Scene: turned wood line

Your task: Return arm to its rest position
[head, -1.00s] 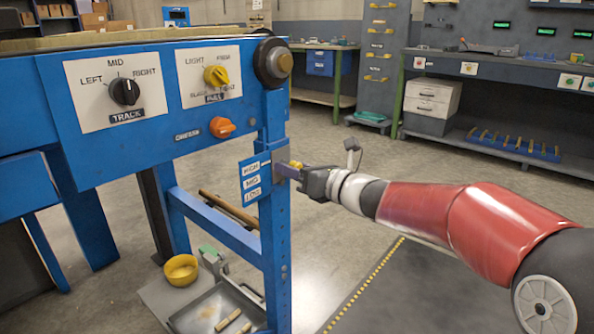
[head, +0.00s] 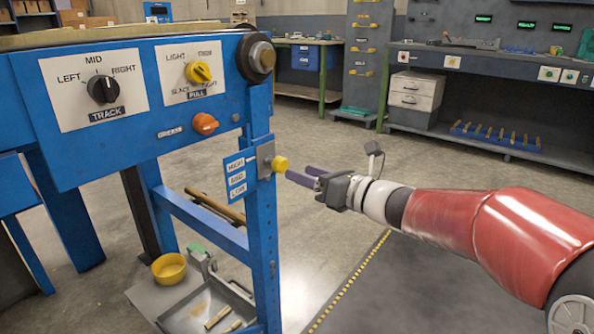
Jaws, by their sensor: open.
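My gripper (head: 304,176) is open and empty, at the end of my red and grey arm (head: 450,220). Its purple fingers point left toward a yellow knob (head: 280,164) on a blue post. The fingertips appear a little to the right of the knob and apart from it. The knob sits on a small metal plate beside a label (head: 237,178) reading HIGH, MID, LOW. My arm is stretched out from the lower right of the head view.
The blue machine (head: 150,140) carries a TRACK dial (head: 103,89), a yellow dial (head: 198,72) and an orange GREASE knob (head: 205,123). A yellow bowl (head: 168,268) and a metal tray (head: 200,306) are low beside the post. Open floor (head: 330,140) lies behind; a workbench (head: 490,70) stands at back right.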

